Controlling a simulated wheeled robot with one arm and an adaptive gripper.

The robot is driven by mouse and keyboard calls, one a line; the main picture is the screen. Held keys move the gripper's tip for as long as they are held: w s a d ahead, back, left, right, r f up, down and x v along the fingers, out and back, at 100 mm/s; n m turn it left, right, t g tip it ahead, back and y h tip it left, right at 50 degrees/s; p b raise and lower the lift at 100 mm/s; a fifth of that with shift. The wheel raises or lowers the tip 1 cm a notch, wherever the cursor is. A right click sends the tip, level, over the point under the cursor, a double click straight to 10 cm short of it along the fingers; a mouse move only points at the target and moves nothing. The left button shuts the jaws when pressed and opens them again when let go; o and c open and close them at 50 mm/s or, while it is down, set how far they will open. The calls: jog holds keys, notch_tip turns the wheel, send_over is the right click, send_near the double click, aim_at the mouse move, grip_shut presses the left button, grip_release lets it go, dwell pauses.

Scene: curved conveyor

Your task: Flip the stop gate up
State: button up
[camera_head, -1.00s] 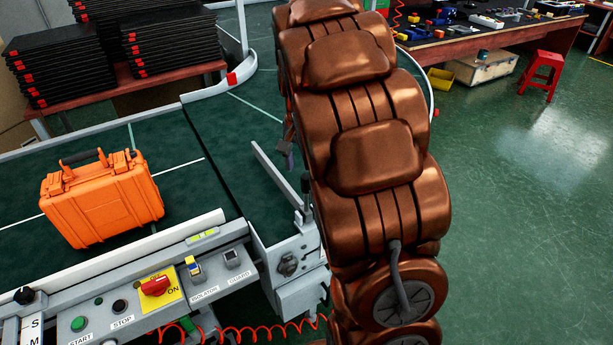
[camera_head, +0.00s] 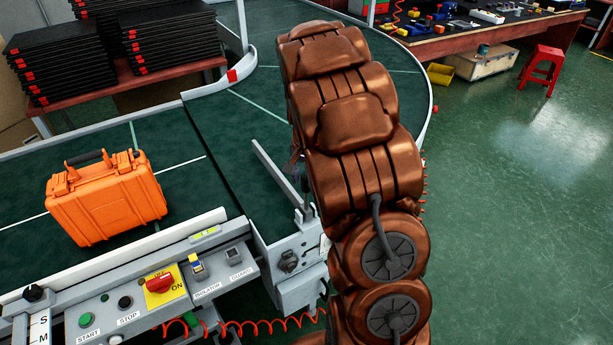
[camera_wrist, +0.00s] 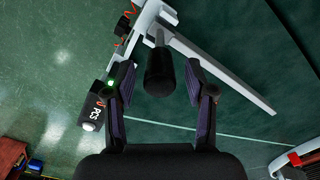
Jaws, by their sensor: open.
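The stop gate is a light grey bar (camera_head: 275,172) slanting across the dark green belt at the conveyor's near end. In the wrist view the bar (camera_wrist: 225,72) runs from upper left to lower right, past the right finger. A black cylindrical handle (camera_wrist: 160,75) stands on a grey stem at the gate's pivot end; its dark top also shows in the head view (camera_head: 306,184). My gripper (camera_wrist: 158,82) is open, with the handle appearing between its two fingers. I see a gap on each side, with no clear contact. In the head view my arm mostly hides the gripper.
An orange case (camera_head: 106,199) stands on the belt at left. The control panel (camera_head: 150,300) with buttons and a red switch is in front. A black-and-white device (camera_wrist: 95,106) with a green light is near the left finger. Stacked black trays (camera_head: 62,55) stand behind.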

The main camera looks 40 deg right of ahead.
jog(key=shift+f, duration=0.2)
grip_shut()
dwell(0.4)
